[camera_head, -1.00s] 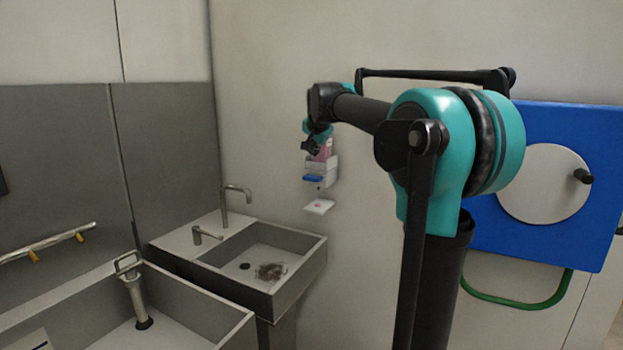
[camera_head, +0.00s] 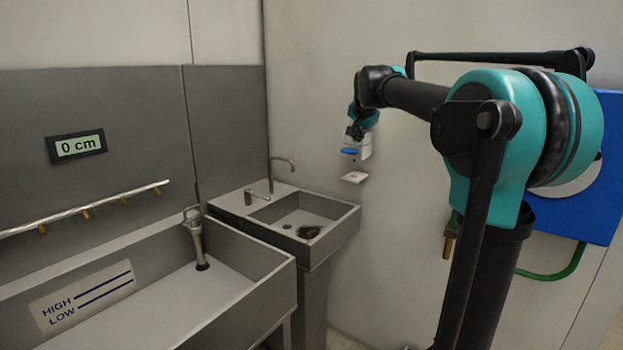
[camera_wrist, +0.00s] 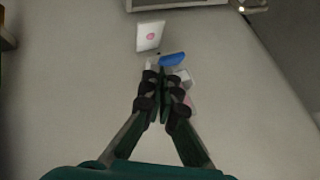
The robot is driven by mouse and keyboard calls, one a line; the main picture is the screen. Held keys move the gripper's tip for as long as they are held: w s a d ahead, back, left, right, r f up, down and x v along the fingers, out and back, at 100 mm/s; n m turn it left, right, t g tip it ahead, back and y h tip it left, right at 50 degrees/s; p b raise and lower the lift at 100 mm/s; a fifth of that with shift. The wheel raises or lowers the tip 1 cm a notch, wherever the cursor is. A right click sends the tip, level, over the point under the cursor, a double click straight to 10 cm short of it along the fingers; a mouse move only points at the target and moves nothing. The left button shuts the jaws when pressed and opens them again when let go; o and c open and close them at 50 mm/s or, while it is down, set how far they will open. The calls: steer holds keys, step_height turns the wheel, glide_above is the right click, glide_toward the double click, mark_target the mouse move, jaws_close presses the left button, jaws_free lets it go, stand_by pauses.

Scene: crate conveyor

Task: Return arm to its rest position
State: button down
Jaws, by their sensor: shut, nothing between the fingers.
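My arm reaches from the right side of the head view toward the wall beside the small sink. My gripper (camera_head: 354,134) hangs at its end, in front of the wall dispenser (camera_head: 360,150). In the wrist view my gripper (camera_wrist: 160,78) has its dark fingers together, with nothing between them. The dispenser's blue part (camera_wrist: 172,59) shows just past the fingertips. I cannot tell whether they touch.
A small sink (camera_head: 345,228) with a tap (camera_head: 271,170) stands left of the dispenser. A long trough (camera_head: 270,275) with a standpipe (camera_head: 197,235) is at lower left. A display (camera_head: 77,147) reads 0 cm. A blue panel (camera_head: 606,160) is behind my arm at right.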

steer(key=s+d+f+n+g, duration=0.2)
steer(key=s+f+n, duration=0.2)
steer(key=s+f, duration=1.6)
steer(key=s+d+f+n+g, duration=0.2)
steer(key=s+f+n, duration=0.3)
steer(key=s+f, duration=1.5)
steer(key=shift+f+g, duration=0.15)
steer(key=shift+g, duration=0.35)
